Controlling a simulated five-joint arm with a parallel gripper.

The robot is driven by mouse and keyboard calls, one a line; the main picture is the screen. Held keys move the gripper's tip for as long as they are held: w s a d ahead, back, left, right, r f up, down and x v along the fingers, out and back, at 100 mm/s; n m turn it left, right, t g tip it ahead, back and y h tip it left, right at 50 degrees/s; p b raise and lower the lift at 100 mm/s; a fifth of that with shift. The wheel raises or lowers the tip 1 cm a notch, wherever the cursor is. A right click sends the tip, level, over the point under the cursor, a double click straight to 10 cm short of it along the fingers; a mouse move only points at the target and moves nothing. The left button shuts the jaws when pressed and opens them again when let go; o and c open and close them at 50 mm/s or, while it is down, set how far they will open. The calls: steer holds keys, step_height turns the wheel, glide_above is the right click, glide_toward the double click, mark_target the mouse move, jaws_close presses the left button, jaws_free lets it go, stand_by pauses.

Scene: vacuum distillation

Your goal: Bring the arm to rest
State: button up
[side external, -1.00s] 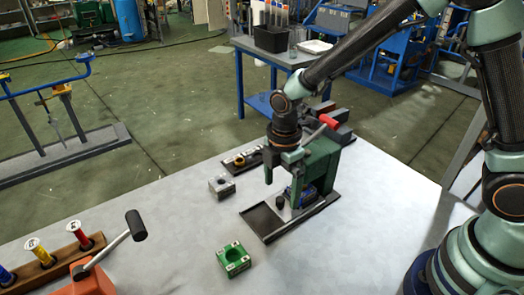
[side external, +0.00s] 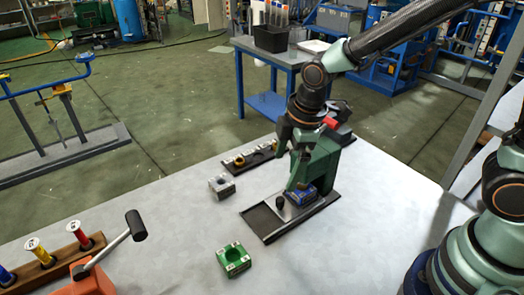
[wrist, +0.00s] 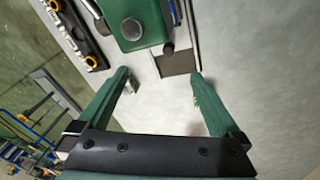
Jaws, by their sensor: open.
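I cannot tell from this view how close the fingers are to the press. The press also shows in the wrist view (wrist: 132,24), ahead of the fingertips. A blue part (side external: 303,195) sits on the press's dark base plate (side external: 268,222).
A grey block (side external: 221,187) and a green square block (side external: 233,259) stand on the table left of the press. A dark rack (side external: 245,160) lies behind. A wooden spool holder (side external: 60,256) and a black-knobbed lever (side external: 136,225) are at front left.

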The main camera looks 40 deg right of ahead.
steer(key=s+d+r+m+t, duration=0.3)
steer(key=s+d+r+m, duration=0.4)
steer(key=d+r+m, duration=0.5)
steer(key=shift+s+m+h, duration=0.4)
steer(key=shift+m, duration=0.3)
